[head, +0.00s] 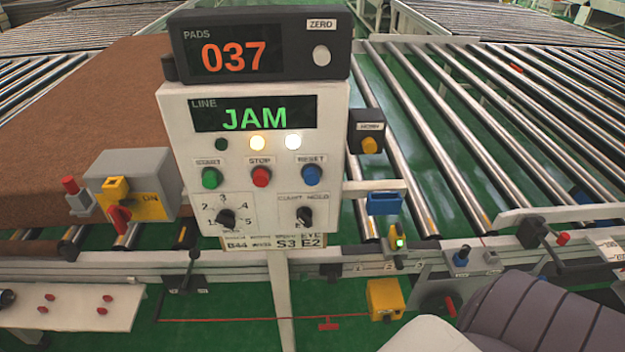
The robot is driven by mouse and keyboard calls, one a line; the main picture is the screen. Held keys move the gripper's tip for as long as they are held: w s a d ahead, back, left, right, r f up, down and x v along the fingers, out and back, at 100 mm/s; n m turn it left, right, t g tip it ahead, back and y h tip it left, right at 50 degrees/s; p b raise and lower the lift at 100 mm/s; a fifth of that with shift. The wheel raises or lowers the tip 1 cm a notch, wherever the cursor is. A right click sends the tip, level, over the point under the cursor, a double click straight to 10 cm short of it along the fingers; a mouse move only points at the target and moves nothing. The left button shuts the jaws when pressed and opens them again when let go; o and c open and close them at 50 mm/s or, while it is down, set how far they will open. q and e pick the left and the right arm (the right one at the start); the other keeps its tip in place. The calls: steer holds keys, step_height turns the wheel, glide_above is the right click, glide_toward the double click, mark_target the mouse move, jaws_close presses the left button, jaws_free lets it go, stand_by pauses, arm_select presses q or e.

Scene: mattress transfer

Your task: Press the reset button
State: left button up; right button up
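The blue reset button (311,175) sits on the right of the white control panel (240,205), under a RESET label. The green start button (210,178) and red stop button (261,177) are to its left in the same row. The line display (254,115) reads JAM in green. Below it, the left lamp is dark and the middle and right lamps are lit. Nothing covers the reset button. Neither of my grippers is in view. A white and dark grey ribbed part at the lower right seems to be my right arm.
A pads counter (265,50) reading 037 tops the panel. A brown mattress (90,110) lies on rollers at left, beside a grey box with a yellow and red switch (132,190). Bare rollers (470,130) run right. A horn button (369,145) is close beside the panel.

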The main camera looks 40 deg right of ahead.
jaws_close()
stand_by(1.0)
